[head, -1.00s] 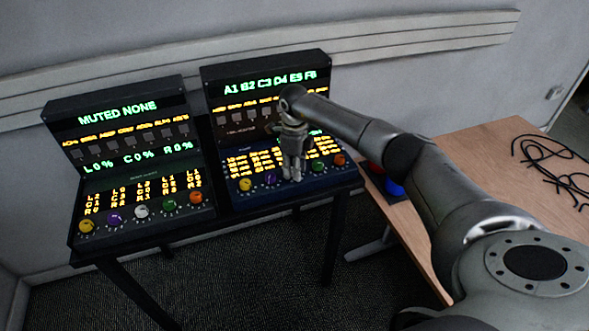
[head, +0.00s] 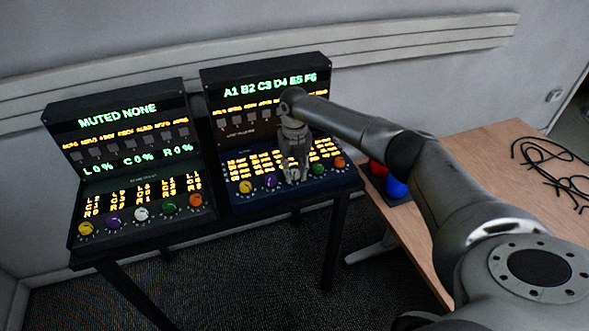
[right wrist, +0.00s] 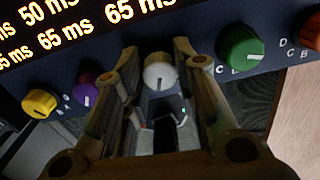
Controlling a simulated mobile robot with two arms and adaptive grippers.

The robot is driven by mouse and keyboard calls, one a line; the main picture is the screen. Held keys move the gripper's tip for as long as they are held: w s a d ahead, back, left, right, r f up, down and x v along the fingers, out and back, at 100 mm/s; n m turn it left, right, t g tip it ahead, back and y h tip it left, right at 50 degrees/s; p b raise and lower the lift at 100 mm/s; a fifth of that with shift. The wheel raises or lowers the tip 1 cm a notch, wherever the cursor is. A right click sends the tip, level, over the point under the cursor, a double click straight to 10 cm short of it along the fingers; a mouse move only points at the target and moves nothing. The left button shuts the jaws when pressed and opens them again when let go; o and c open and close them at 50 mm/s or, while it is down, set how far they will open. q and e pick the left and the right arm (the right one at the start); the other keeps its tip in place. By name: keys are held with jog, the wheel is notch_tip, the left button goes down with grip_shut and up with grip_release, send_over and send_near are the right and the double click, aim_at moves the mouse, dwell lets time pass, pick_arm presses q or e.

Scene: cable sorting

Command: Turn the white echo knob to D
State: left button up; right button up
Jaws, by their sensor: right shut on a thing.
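The white echo knob (right wrist: 158,72) is on the right console, between the purple and green knobs. In the right wrist view it sits between my fingertips, with a small dark mark on its lower side; letters around it are hidden. In the head view it is mostly covered by my right gripper (head: 293,179), which reaches down to the console's front row. My right gripper, also in the right wrist view (right wrist: 160,68), is shut on the white knob. My left gripper is not in view.
Purple (right wrist: 88,90) and green (right wrist: 240,48) knobs stand close on either side, with a yellow knob (right wrist: 40,103) farther left. A similar left console (head: 140,235) has its own white knob (head: 141,213). A wooden table (head: 470,165) with dark cables (head: 555,165) is at right.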

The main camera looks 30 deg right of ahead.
aim_at(294, 172)
jog(key=m+p, duration=0.1)
jog(key=m, duration=0.3)
jog(key=shift+r+m, duration=0.15)
jog(key=shift+m, duration=0.15)
jog(key=m+p, duration=0.1)
jog(key=m, duration=0.4)
jog(key=shift+m, duration=0.3)
jog(key=o, duration=1.1)
jog(key=shift+c, duration=0.2)
notch_tip(294, 172, up, 12)
jog(key=shift+a, duration=0.1)
